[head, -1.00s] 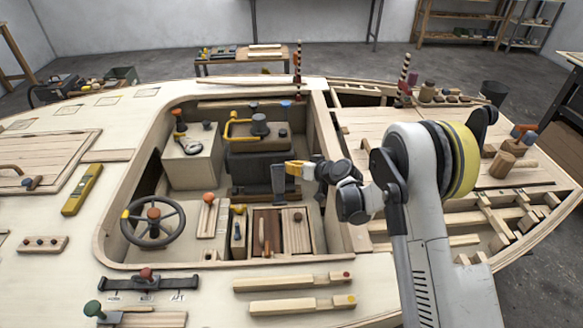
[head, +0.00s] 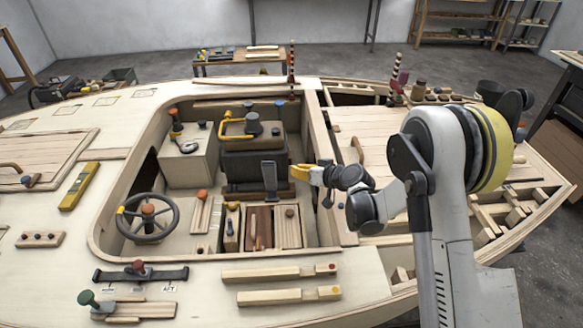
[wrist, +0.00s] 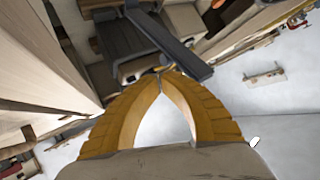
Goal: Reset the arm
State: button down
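My gripper (head: 298,172) has yellow fingers and is at the right side of the boat's open cockpit in the head view. I see nothing held. A dark grey upright flat bar (head: 269,180) stands just left of the fingertips in the head view, apart from them. A dark grey bar also crosses beyond the fingertips in the wrist view (wrist: 170,45). My arm is bent, over the hull's right side.
The cockpit holds a steering wheel (head: 148,218), a yellow-handled unit (head: 252,128) and a box with a red-knobbed lever (head: 184,150). The cockpit's right wooden rim (head: 330,190) lies below my wrist. Two wooden bars (head: 280,272) lie on the front deck. An open slatted frame (head: 500,215) is at right.

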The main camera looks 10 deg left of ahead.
jog(key=p+v, duration=0.1)
jog(key=v, duration=0.4)
jog(key=shift+s+d+r, duration=0.15)
jog(key=shift+s+d, duration=0.05)
jog(key=shift+s, duration=0.25)
